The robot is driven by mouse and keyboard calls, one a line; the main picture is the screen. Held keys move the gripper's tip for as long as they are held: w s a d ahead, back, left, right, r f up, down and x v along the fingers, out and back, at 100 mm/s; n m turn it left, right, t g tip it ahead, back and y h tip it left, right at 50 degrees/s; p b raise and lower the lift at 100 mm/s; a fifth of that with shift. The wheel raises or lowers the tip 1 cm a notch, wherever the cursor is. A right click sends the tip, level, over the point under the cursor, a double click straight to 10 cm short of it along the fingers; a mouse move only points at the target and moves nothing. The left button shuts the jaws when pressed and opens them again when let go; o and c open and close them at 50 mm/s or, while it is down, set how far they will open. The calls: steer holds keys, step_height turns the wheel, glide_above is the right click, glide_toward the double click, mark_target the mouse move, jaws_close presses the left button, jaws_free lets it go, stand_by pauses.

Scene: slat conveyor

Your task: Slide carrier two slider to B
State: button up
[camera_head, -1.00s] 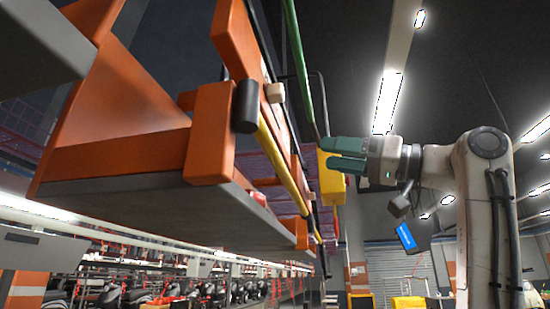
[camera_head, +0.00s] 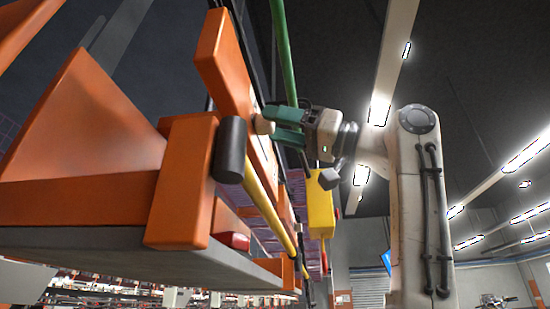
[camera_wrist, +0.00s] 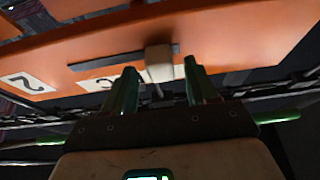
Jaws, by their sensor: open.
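An orange carrier plate marked 2 (camera_wrist: 26,83) fills the top of the wrist view. A pale slider knob (camera_wrist: 158,62) stands out from a dark slot (camera_wrist: 100,62) in it. A second label (camera_wrist: 98,84), which looks like a C, is partly hidden by a finger. My gripper (camera_wrist: 160,72) is open, with one green finger on each side of the knob; I cannot tell whether either touches it. In the head view the knob (camera_head: 264,125) sits at the plate's edge, right at the tips of my gripper (camera_head: 272,123).
A dark cylinder (camera_head: 230,150) on a yellow bar (camera_head: 262,195) stands close below the knob. A green bar (camera_head: 283,55) runs behind the gripper. A yellow box (camera_head: 320,205) hangs behind. An orange frame with a grey deck (camera_head: 140,275) fills the left. Open room lies right of my arm.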

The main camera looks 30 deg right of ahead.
steer(key=shift+w+a+r, duration=0.25)
steer(key=shift+w+a, duration=0.05)
steer(key=shift+a, duration=0.2)
steer(key=shift+c, duration=0.4)
jaws_close()
